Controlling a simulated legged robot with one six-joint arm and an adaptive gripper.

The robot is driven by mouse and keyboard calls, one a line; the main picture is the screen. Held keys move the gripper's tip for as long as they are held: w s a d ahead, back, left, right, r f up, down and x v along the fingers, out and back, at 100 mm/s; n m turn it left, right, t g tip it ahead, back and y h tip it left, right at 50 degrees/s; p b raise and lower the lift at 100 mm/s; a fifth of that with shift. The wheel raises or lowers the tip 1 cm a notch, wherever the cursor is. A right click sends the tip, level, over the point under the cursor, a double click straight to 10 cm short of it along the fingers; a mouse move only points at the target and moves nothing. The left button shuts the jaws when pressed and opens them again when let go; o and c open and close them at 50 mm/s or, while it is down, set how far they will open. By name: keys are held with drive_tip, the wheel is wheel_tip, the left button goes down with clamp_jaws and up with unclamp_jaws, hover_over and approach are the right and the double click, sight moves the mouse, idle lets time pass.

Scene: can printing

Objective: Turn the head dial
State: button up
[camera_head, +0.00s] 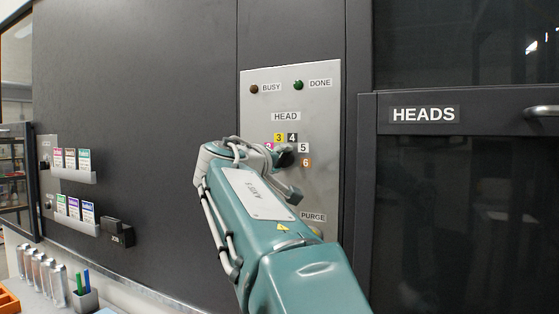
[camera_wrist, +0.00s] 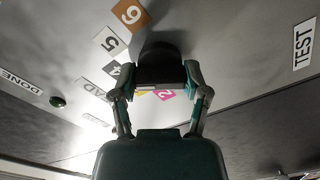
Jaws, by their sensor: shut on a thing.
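The head dial (camera_wrist: 160,62) is a dark knob on the grey control panel (camera_head: 258,120), under the HEAD label (camera_head: 286,116). Number tags ring it; yellow 3, dark 4, white 5 and orange 6 (camera_head: 305,162) show in the head view, with a pink tag partly covered by my arm. In the wrist view, my gripper (camera_wrist: 161,78) is shut on the dial, one finger on each side. The orange 6 tag and white 5 tag show above and left of the dial, the pink 2 below it. The dial's pointer direction cannot be told. My arm hides most of the dial in the head view.
The BUSY lamp (camera_head: 254,89) is dark brown and the DONE lamp (camera_head: 298,85) is green. A PURGE label (camera_head: 313,216) sits lower on the panel. A dark HEADS cabinet (camera_head: 460,200) stands right. Cartridge racks (camera_head: 75,173) and a cup with pens (camera_head: 85,299) are left.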

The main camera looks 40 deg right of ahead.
drive_tip(key=n, duration=0.5)
drive_tip(key=shift+w+f+n, duration=0.1)
drive_tip(key=shift+f+n, duration=0.1)
drive_tip(key=shift+n, duration=0.2)
drive_tip(key=n, duration=0.4)
drive_tip(key=shift+n, duration=0.3)
drive_tip(key=o, duration=1.2)
drive_tip(key=shift+w, duration=0.1)
drive_tip(key=shift+c, duration=0.2)
drive_tip(key=shift+r, duration=0.1)
drive_tip(key=v, duration=1.2)
